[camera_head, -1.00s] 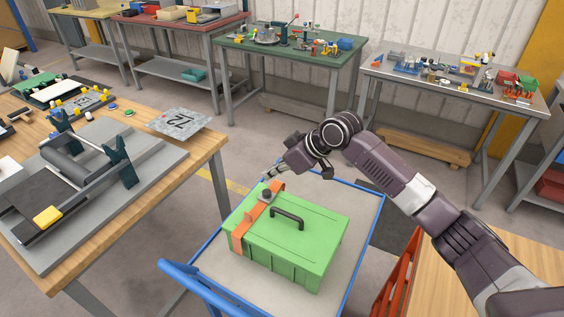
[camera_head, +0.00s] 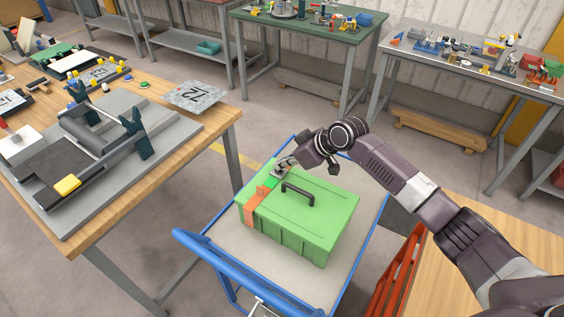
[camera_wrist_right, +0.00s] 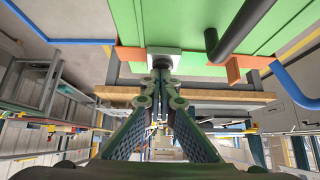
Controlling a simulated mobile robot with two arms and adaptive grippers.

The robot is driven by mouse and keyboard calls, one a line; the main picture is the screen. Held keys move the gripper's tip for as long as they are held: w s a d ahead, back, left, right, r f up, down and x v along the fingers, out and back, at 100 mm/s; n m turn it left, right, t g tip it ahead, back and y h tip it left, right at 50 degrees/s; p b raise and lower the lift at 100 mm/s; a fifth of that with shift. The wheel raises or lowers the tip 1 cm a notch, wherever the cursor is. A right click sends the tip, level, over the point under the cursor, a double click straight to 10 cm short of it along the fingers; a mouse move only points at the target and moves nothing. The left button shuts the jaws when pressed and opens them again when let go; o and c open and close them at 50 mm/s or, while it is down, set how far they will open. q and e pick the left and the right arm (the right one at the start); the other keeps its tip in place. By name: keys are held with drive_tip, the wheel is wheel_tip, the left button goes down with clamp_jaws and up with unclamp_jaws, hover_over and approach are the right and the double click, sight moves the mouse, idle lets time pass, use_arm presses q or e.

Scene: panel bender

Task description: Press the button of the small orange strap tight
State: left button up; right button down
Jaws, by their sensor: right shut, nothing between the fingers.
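A green box (camera_head: 318,222) with a black handle (camera_head: 298,192) carries an orange strap (camera_head: 252,208) over its left side. In the right wrist view the strap (camera_wrist_right: 130,54) has a pale plate (camera_wrist_right: 164,51) with a dark round button (camera_wrist_right: 162,62) on it. My right gripper (camera_head: 283,165) is shut and empty over the strap's far part. Its fingertips (camera_wrist_right: 160,72) are right at the button and seem to touch it. A bright green patch (camera_head: 272,183) shows by the strap near the fingers. My left gripper is not in view.
The box stands on a cart with a blue frame (camera_head: 208,262). A wooden workbench (camera_head: 205,135) with a grey roller device is at the left. A red rack (camera_head: 398,272) and a wooden top (camera_head: 470,270) are at the right. Tables with parts line the back.

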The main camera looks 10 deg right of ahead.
drive_tip(key=shift+s+f, duration=0.2)
drive_tip(key=shift+f, duration=0.45)
drive_tip(key=shift+s, duration=0.1)
drive_tip(key=shift+s+d+r, duration=0.2)
drive_tip(key=shift+d+r, duration=0.05)
drive_tip(key=shift+d, duration=0.05)
drive_tip(key=v, duration=0.6)
drive_tip(key=shift+w+r, duration=0.25)
drive_tip(key=shift+r, duration=0.2)
drive_tip(key=shift+s+d+r, duration=0.15)
drive_tip(key=shift+s+r, duration=0.05)
drive_tip(key=shift+r, duration=0.35)
